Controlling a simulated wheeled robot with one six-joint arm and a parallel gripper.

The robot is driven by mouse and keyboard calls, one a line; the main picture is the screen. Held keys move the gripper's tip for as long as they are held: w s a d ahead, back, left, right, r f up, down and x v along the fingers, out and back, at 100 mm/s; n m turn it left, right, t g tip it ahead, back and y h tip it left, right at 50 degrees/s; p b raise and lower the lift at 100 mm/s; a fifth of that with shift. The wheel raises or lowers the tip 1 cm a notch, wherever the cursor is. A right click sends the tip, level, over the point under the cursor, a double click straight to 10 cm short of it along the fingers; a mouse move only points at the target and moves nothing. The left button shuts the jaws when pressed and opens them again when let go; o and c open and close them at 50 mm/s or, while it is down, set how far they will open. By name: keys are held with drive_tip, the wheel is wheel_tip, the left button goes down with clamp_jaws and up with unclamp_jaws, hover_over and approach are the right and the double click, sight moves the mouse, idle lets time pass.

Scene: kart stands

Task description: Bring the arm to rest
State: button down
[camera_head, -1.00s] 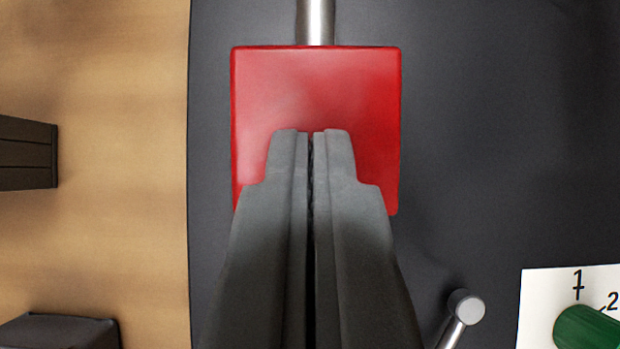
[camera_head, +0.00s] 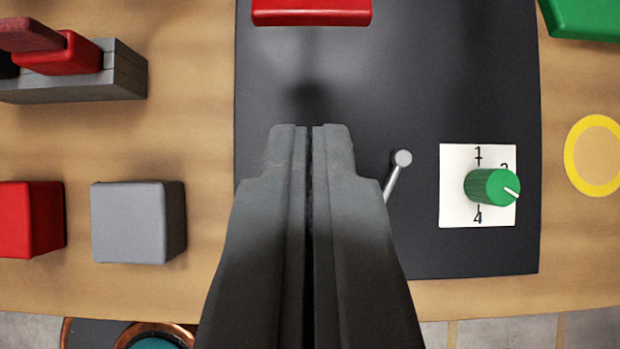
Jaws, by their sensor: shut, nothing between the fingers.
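My gripper (camera_head: 309,130) is shut and empty. It points up the picture, over the dark panel (camera_head: 450,90), and touches nothing that I can see. A red block-shaped handle (camera_head: 312,12) shows at the top edge, ahead of the fingertips and apart from them; its upper part is cut off. My gripper hides part of the panel below it.
A metal lever (camera_head: 398,172) stands just right of my fingers. Right of it is a green knob (camera_head: 490,187) on a white numbered plate (camera_head: 452,213). A grey cube (camera_head: 130,222) and a red cube (camera_head: 28,218) sit left. A yellow ring (camera_head: 574,155) lies right.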

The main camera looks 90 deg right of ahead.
idle(0.4)
drive_tip(key=s+d+r+m+t+h, duration=0.3)
drive_tip(key=s+d+m+t, duration=0.2)
drive_tip(key=s+d, duration=0.4)
drive_tip(key=s+d+r+m+t+h, duration=0.3)
drive_tip(key=s+d+m+t, duration=0.3)
drive_tip(key=s, duration=1.2)
drive_tip(key=d+t, duration=0.2)
drive_tip(key=d, duration=0.1)
drive_tip(key=shift+d, duration=0.3)
drive_tip(key=shift+w+r, duration=0.1)
